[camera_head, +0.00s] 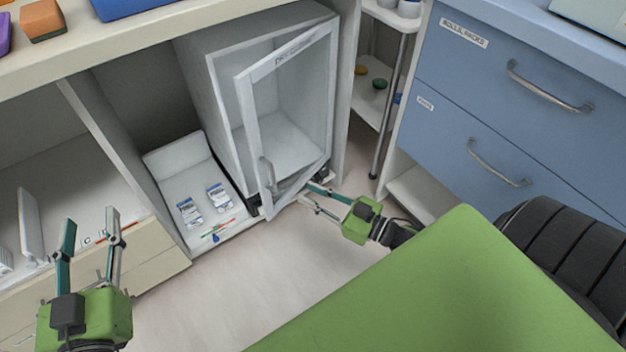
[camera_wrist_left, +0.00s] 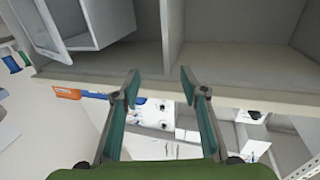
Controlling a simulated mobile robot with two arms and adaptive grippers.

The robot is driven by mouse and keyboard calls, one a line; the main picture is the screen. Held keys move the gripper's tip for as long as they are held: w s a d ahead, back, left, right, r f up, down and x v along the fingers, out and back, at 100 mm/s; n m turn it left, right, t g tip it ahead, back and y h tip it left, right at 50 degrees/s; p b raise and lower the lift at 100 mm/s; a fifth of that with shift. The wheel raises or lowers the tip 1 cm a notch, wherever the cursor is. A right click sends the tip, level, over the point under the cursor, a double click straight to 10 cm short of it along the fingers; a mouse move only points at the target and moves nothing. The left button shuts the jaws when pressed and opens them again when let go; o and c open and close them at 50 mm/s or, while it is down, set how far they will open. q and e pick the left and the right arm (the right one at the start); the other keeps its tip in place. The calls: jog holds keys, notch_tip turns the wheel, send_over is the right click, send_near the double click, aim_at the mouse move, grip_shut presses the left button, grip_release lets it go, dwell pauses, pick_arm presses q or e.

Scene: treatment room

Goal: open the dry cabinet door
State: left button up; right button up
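The dry cabinet (camera_head: 228,88) is a white box in the lower shelf bay. Its framed glass door (camera_head: 246,110) stands partly open, its left edge swung out from the body. A grey handle (camera_head: 267,173) is low on the door's left side. My right gripper (camera_head: 305,191) is at the door's bottom edge, right of the handle, fingers apart; whether it touches the door I cannot tell. My left gripper (camera_head: 90,217) is open and empty at the lower left, away from the cabinet. Its spread fingers show in the left wrist view (camera_wrist_left: 160,71).
A white tray (camera_head: 165,160) with two labelled packs is left of the cabinet. A trolley (camera_head: 387,60) and blue drawers (camera_head: 450,80) with handles stand at right. The counter edge (camera_head: 150,35) runs above. Floor (camera_head: 290,260) before the cabinet is clear.

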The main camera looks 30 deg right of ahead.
pick_arm(q)
jog(key=shift+f, duration=0.1)
jog(key=shift+s+a+f+g, duration=0.15)
jog(key=shift+f+g, duration=0.25)
jog(key=shift+f, duration=0.45)
